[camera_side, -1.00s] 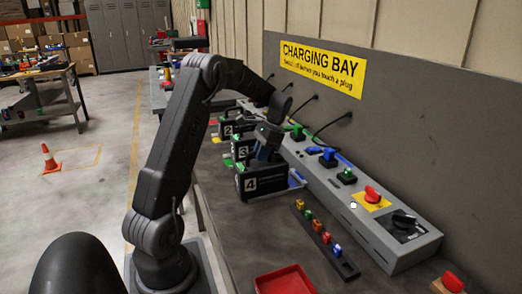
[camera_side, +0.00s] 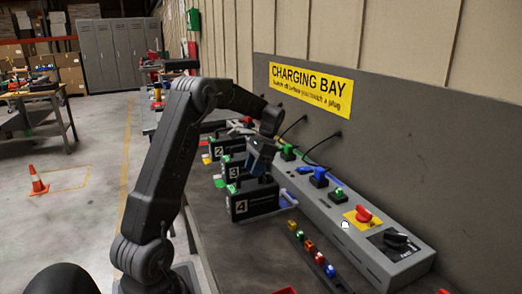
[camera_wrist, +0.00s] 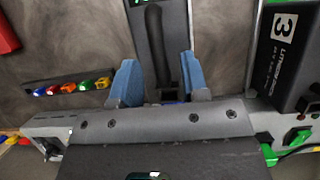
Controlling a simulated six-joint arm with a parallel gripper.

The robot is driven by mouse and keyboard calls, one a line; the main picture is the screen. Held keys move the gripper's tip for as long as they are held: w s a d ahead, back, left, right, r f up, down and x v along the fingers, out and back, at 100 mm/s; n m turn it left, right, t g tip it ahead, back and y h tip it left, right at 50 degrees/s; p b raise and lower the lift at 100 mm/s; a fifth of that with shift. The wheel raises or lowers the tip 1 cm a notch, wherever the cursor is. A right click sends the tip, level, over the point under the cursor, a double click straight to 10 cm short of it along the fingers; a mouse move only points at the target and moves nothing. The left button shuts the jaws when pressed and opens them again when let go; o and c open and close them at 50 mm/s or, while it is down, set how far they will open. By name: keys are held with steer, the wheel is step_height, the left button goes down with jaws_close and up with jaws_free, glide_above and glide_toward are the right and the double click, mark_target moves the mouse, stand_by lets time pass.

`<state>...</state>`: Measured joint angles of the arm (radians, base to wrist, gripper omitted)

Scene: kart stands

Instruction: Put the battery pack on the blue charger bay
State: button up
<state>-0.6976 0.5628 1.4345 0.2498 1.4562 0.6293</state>
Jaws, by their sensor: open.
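A black battery pack (camera_side: 254,203) marked 4 stands upright on the bench, with green on its top edges. My gripper (camera_side: 260,164) is over this pack, its blue fingers apart. In the wrist view my gripper (camera_wrist: 160,88) has a finger on each side of a black handle (camera_wrist: 155,45); I cannot tell whether they touch it. Packs marked 3 (camera_side: 234,170) and 2 (camera_side: 217,150) stand farther back; pack 3 (camera_wrist: 284,50) also shows in the wrist view. Blue strips (camera_side: 288,200) show beside pack 4. Which bay is the blue one I cannot tell for sure.
A grey charger console (camera_side: 355,240) with coloured plugs, a red knob (camera_side: 363,213) and cables runs along the wall to the right. A dark strip with several coloured pieces (camera_side: 309,247) lies in front of it. A red tray (camera_side: 285,291) is at the bottom edge.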

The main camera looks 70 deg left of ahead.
steer(key=v, duration=0.9)
steer(key=d+r+t+y, duration=0.1)
steer(key=d+r+t, duration=0.1)
steer(key=d+r, duration=0.35)
steer(key=s+d+r+t, duration=0.1)
steer(key=s+d+t, duration=0.25)
steer(key=d, duration=1.05)
steer(key=s+d+f+t+h, duration=0.1)
steer(key=s+d+f+t, duration=0.3)
steer(key=s+d, duration=0.9)
steer(key=shift+s+d+f+t, duration=0.2)
steer(key=shift+s+f+t, duration=0.2)
steer(key=shift+f, duration=0.35)
